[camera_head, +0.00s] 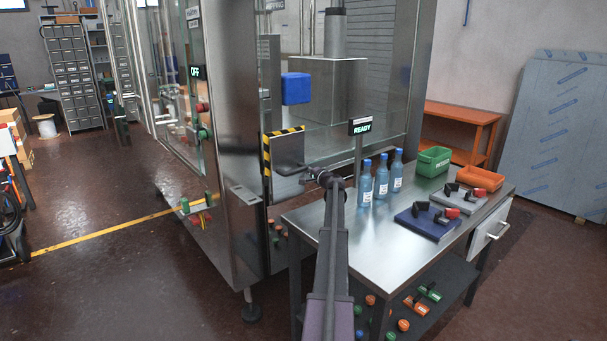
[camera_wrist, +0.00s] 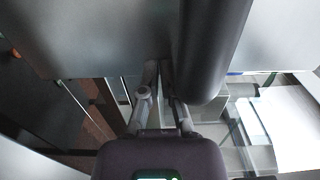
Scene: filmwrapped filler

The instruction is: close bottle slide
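A grey metal plate (camera_head: 289,150), apparently the bottle slide, stands upright at the machine's opening, beside a yellow-and-black striped edge (camera_head: 267,168). A short bar sticks out low on its front. My gripper (camera_head: 312,174) is at the lower right of this plate, by the bar. In the wrist view, my gripper's two fingers (camera_wrist: 158,75) lie near each other with a narrow gap. A thick dark rounded bar (camera_wrist: 213,50) runs right beside them, in front of a grey surface (camera_wrist: 90,35). Whether the fingers touch or hold anything is not clear.
Three blue bottles (camera_head: 381,182) stand on the steel table (camera_head: 320,222), right of my arm, near a READY sign (camera_head: 360,127). The table's left part is clear.

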